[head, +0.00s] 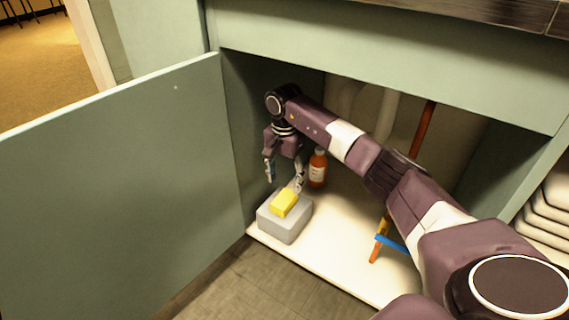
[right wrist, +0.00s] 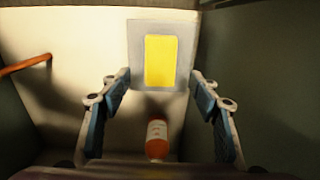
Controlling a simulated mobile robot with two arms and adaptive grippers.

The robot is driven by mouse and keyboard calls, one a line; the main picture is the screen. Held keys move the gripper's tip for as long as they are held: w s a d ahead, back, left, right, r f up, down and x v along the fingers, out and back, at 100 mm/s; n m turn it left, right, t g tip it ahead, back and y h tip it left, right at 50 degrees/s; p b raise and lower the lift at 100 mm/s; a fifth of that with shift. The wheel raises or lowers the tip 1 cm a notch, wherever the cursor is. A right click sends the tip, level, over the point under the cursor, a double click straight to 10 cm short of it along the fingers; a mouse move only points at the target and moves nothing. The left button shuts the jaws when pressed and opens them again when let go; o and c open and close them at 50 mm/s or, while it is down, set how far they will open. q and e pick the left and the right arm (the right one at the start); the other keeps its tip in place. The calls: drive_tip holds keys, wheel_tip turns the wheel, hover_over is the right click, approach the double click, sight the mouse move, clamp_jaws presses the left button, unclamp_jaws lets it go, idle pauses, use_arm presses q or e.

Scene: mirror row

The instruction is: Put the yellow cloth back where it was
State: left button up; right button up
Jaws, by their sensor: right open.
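The yellow cloth (head: 285,203) is a small folded block lying on top of a grey box (head: 288,224) near the front left of the cabinet floor. In the right wrist view the cloth (right wrist: 161,60) lies within the grey top of the box (right wrist: 137,62), ahead of the fingers. My right gripper (head: 285,178) is open and empty, pointing down just above and behind the cloth. In the right wrist view its two fingers (right wrist: 160,122) are spread wide, apart from the cloth. My left gripper is not in view.
An orange bottle (head: 317,170) with a white label stands behind the box, close to my right gripper. An orange-brown rod (head: 424,130) with a blue band leans at the right. The cabinet door (head: 120,190) stands open at left. White stacked items (head: 545,205) lie far right.

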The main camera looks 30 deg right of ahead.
drive_tip(key=shift+r+p, duration=0.65)
drive_tip(key=shift+r, duration=1.3)
